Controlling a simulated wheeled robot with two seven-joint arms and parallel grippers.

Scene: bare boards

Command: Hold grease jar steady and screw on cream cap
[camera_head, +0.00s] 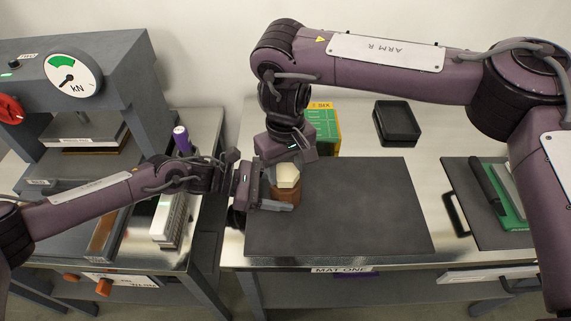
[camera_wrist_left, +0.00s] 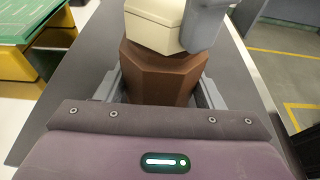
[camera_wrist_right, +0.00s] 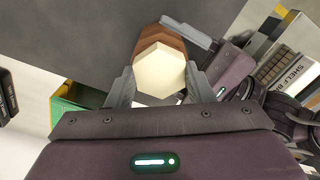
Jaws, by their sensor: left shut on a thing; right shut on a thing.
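The brown faceted grease jar (camera_head: 284,196) stands at the left end of the dark mat. It also shows in the left wrist view (camera_wrist_left: 160,75). My left gripper (camera_head: 272,199) is shut on the jar from the left side, with its fingers on both sides of it. The cream cap (camera_head: 287,175) sits at the top of the jar and shows as a pale hexagon in the right wrist view (camera_wrist_right: 160,72). My right gripper (camera_wrist_right: 155,85) is shut on the cap from above. The seam between cap and jar is partly hidden, so I cannot tell how tightly they join.
The dark mat (camera_head: 350,210) is bare to the right of the jar. A green and yellow box (camera_head: 325,130) and a black tray (camera_head: 397,122) stand behind. A second dark board with green items (camera_head: 510,205) lies right. A grey press (camera_head: 100,80) stands left.

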